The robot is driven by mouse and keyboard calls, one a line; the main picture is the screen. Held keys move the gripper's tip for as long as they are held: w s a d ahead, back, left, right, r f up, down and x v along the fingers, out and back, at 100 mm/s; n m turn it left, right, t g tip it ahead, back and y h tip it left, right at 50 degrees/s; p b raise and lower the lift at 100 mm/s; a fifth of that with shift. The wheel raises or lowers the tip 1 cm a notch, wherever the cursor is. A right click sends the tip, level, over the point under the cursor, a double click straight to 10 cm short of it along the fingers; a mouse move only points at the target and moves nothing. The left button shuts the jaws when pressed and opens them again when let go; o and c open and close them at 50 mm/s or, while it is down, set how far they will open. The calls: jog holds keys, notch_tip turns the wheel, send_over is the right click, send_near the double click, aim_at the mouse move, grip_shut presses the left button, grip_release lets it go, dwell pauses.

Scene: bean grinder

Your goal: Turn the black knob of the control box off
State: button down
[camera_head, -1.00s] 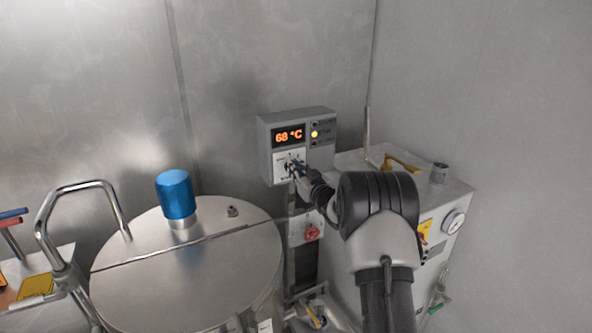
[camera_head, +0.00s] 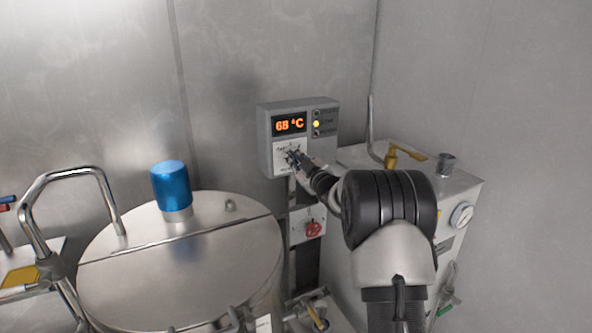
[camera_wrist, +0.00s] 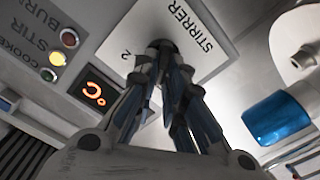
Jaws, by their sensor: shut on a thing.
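The control box (camera_head: 322,150) is a grey box on the wall with an orange display (camera_head: 289,124) that reads about 68 °C. A white dial plate sits below the display; in the wrist view this plate (camera_wrist: 205,20) reads STIRRER with a "2". The black knob (camera_wrist: 160,47) shows at the fingertips in the wrist view; in the head view my fingers mostly hide it. My gripper (camera_head: 294,158) is at the dial plate. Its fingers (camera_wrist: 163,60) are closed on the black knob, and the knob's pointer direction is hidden.
A yellow lamp (camera_head: 316,124) is lit on the box. A red knob (camera_head: 313,230) is on a panel below. A steel vessel (camera_head: 150,265) with a blue cap (camera_head: 171,186) stands left. A grey machine with a gauge (camera_head: 461,215) stands right, behind my arm.

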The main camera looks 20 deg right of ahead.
jog(key=shift+a+f+n+b, duration=0.1)
jog(key=shift+f+n+b, duration=0.1)
jog(key=shift+n+b, duration=1)
jog(key=shift+r, duration=0.1)
jog(key=c, duration=1.7)
grip_release()
jog(key=shift+o, duration=0.2)
jog(key=s, duration=1.2)
jog(key=shift+d, duration=0.2)
